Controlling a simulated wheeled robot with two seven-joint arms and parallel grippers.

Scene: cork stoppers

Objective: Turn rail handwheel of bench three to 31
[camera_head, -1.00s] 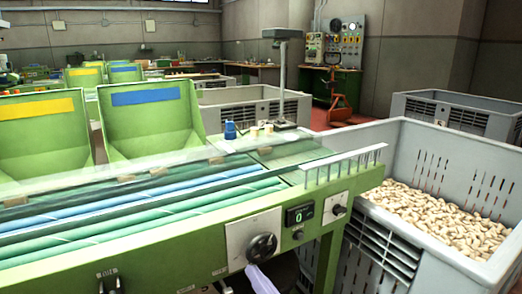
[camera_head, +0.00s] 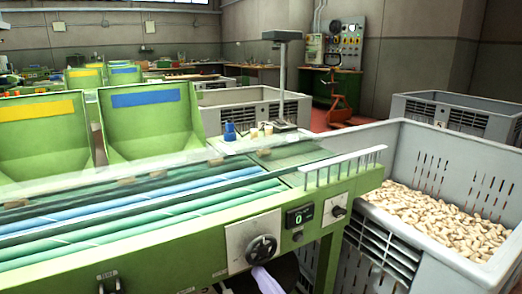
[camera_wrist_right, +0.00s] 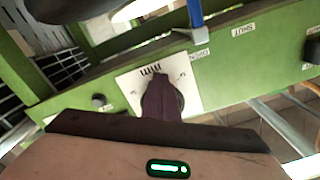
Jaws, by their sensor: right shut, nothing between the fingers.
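The black handwheel (camera_head: 261,249) sits on a pale plate on the front of the green bench. Above it to the right, a small dark display (camera_head: 300,215) appears to read 0. My right gripper (camera_head: 258,270) shows as a lavender shape just below the handwheel, at the bottom of the head view. In the right wrist view, the shut dark-purple fingers (camera_wrist_right: 160,78) overlap the round black handwheel (camera_wrist_right: 175,96) and hide much of it. The fingers hold nothing. Whether they touch the wheel I cannot tell. My left gripper is out of view.
A small black knob (camera_head: 338,211) is right of the display. Switches (camera_head: 108,284) sit at the lower left of the bench front. A grey crate (camera_head: 408,135) with cork stoppers (camera_head: 440,220) stands close on the right. Green rollers and a clear cover lie above.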

